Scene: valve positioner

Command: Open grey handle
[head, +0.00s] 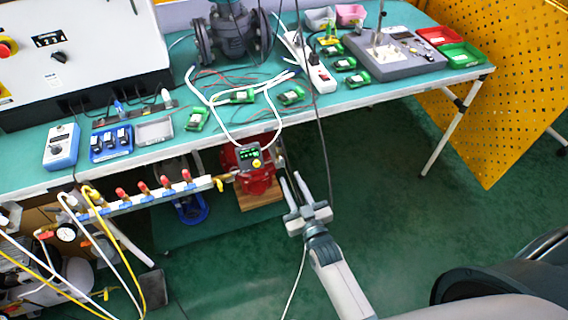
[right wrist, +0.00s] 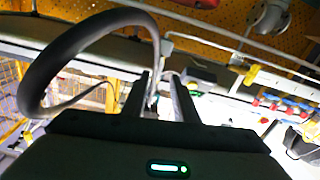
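My right gripper (head: 291,178) is at the lower middle of the head view, in front of the bench, with its two fingers apart and nothing between them. In the right wrist view its fingers (right wrist: 162,88) also stand apart. A pipe manifold (head: 150,197) with several red valve handles runs along the bench front, left of the gripper. A yellow fitting (head: 221,184) is at its right end. A red device (head: 253,178) with a small display sits just left of the fingertips, apart from them. I cannot make out a grey handle for certain. My left gripper is out of view.
The green bench (head: 290,112) holds several green circuit boards, a grey flanged valve (head: 234,32) and a white control box (head: 85,50). White hoses and a dark cable hang near the gripper. A yellow perforated panel (head: 500,90) stands right.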

